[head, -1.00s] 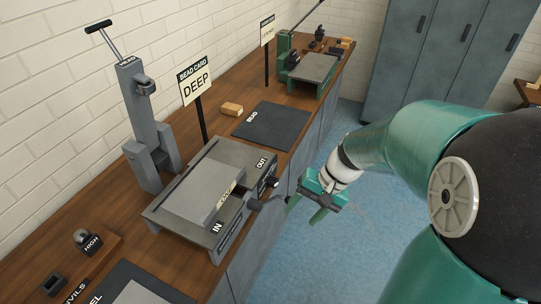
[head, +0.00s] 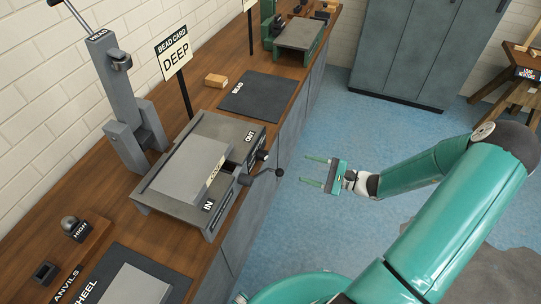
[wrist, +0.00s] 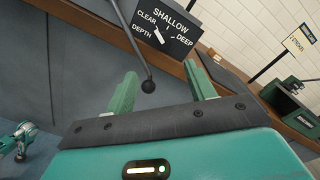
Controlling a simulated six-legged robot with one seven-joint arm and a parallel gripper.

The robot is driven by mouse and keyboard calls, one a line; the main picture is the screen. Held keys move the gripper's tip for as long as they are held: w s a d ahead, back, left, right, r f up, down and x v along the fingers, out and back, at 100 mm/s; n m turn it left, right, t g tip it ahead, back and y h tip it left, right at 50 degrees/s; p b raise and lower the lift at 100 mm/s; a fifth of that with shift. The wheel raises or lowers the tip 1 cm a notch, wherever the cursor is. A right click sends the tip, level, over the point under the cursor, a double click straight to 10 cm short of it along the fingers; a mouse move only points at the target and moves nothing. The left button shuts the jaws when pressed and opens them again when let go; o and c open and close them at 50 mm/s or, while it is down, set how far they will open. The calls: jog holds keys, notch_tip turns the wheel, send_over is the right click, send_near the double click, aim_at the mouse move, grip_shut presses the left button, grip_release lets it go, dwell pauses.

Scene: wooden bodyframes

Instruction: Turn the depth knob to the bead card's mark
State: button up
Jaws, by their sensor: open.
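The bead card (head: 175,57) stands on a post behind the grey bead machine (head: 165,207) and reads DEEP. In the wrist view the dark depth panel (wrist: 181,45) carries the words SHALLOW, CLEAR, DEPTH and DEEP. A small white pointer (wrist: 158,36) shows on it, tilted; I cannot tell its exact mark. A dark knob (head: 262,155) shows at the machine's front in the head view. A crank lever with a black ball end (head: 279,172) sticks out there. My gripper (head: 304,170) is open and empty, just right of the ball; in the wrist view the ball (wrist: 148,87) appears between the fingers.
The machine stands on a wooden bench (head: 85,185) along the wall. A dark BEAD mat (head: 262,95), a small wooden block (head: 215,81) and a grey lever stand (head: 125,90) are nearby. A green machine (head: 297,35) stands farther along. The blue floor (head: 330,120) around my gripper is clear.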

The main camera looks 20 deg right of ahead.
aim_at(267, 157)
jog(key=x, duration=1.3)
jog(key=shift+w, duration=0.35)
jog(key=c, duration=1)
